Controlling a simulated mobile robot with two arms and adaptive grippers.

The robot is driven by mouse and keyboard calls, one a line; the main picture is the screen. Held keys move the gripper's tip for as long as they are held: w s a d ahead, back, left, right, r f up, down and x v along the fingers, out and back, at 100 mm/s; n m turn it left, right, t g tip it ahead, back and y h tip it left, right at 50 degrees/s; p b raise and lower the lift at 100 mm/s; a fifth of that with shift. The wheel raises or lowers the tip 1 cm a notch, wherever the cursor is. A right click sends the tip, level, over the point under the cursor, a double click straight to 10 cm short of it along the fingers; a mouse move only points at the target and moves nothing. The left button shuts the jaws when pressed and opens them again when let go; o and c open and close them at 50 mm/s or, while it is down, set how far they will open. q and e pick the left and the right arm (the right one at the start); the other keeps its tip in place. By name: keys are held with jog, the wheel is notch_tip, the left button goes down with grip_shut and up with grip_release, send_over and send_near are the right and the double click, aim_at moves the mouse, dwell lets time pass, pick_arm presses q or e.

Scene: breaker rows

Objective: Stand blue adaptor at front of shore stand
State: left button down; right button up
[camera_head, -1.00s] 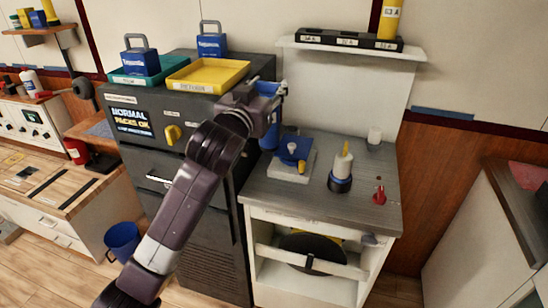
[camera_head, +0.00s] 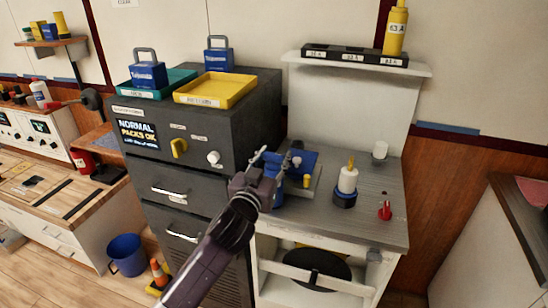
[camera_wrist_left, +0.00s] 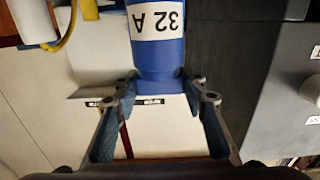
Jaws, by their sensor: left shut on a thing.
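My left gripper (camera_head: 268,165) is shut on the blue adaptor (camera_head: 279,187), a blue cylinder at the left edge of the grey counter. In the left wrist view, the blue adaptor (camera_wrist_left: 157,50) carries a white "32 A" label, upside down there, and sits between the fingers (camera_wrist_left: 156,85). Whether its bottom touches the counter is hidden. Just right of it is a pale block with a blue top and yellow knob (camera_head: 305,181). A black rack with white labels (camera_head: 348,56) lies on the wall shelf. I cannot tell which piece is the shore stand. My right gripper is out of view.
A yellow bottle (camera_head: 396,27) stands at the rack's right end. On the counter (camera_head: 375,222) are a white-and-blue cylinder (camera_head: 347,183), a red item (camera_head: 385,210) and a white cup (camera_head: 380,150). The dark cabinet (camera_head: 262,118) with a yellow tray (camera_head: 216,90) rises at left.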

pick_arm(q)
jog(key=c, duration=1.2)
grip_release()
jog(key=shift+f, duration=0.1)
jog(key=shift+s, duration=0.1)
jog(key=v, duration=0.6)
jog(key=b+v, duration=0.1)
jog(key=v, duration=0.5)
jog(key=shift+r, duration=0.25)
